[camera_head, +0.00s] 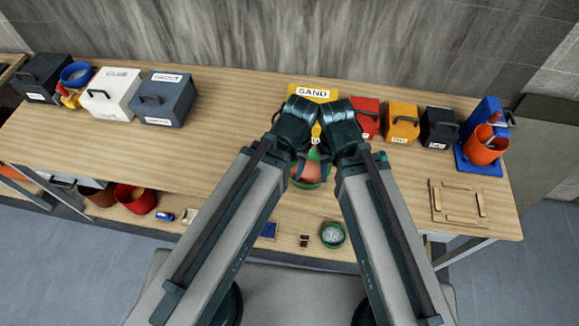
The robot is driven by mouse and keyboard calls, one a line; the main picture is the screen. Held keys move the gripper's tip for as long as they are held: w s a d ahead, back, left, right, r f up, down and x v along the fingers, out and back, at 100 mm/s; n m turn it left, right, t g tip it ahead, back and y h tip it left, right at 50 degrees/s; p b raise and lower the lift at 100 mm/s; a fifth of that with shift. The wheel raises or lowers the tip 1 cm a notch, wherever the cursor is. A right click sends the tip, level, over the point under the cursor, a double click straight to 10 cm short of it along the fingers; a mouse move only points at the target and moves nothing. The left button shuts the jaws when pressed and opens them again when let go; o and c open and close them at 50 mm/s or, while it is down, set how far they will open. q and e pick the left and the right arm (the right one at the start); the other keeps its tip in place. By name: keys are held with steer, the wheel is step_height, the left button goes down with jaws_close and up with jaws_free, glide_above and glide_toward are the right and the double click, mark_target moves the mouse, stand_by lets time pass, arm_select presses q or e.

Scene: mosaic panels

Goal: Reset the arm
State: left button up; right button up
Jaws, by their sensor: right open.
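My two arms reach in from the bottom of the head view and meet over the middle of the table (235,130). My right gripper (338,128) is at the end of the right arm, close beside the left one, and is open. My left gripper (296,125) is at the end of the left arm; its fingers are hidden, so I cannot tell its opening. A yellow box marked SAND (313,92) stands just behind them, partly covered. A green-rimmed bowl (311,173) shows just below the wrists, partly hidden.
Black, white and blue-grey (167,98) boxes stand at the back left. Red, yellow (401,122) and black boxes stand at the back right, near a blue stand (485,135) with an orange cup. A wooden frame (458,203) lies at right. The left middle of the table is clear.

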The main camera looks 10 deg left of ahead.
steer(key=shift+f, duration=0.15)
step_height(320, 180, down, 21)
steer(key=b, duration=2.1)
